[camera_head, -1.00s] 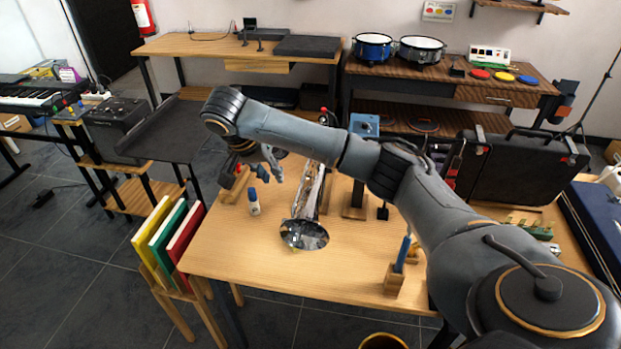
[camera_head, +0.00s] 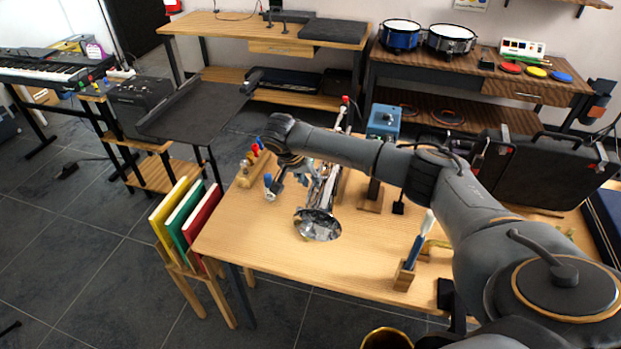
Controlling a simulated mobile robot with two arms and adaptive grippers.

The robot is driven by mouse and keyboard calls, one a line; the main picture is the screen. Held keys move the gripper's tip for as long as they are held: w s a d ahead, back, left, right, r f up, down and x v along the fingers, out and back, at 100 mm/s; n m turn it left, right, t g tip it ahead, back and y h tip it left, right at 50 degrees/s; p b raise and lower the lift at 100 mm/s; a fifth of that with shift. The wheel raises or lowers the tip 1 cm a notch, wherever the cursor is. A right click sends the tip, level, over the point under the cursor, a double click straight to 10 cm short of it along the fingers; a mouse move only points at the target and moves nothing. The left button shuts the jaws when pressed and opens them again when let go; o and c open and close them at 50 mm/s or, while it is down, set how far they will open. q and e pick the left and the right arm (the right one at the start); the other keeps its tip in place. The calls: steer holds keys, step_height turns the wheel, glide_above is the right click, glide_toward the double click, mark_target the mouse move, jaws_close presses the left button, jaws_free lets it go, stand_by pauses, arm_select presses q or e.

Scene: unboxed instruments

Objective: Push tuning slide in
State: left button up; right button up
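A silver brass instrument (camera_head: 317,226) lies along the wooden table, its bell toward the near side and its tubing running away to the back. The tuning slide is too small to make out. My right arm reaches in from the right and crosses above the instrument. My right gripper (camera_head: 274,188) is low over the table, just left of the tubing. A small blue-topped item (camera_head: 268,180) shows right beside its fingers. Whether the fingers are open or shut on it is too small to tell. My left gripper is not in view.
A wooden rack with red and blue pieces (camera_head: 250,168) stands at the table's back left. A blue box on a stand (camera_head: 383,122) stands behind the arm. A wooden holder (camera_head: 404,277) with a blue tool is at front right. The table's front middle is clear.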

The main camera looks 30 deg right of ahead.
steer(key=shift+d+f, duration=0.15)
steer(key=shift+f, duration=0.2)
steer(key=shift+c, duration=0.4)
steer(key=shift+w, duration=0.1)
jaws_close()
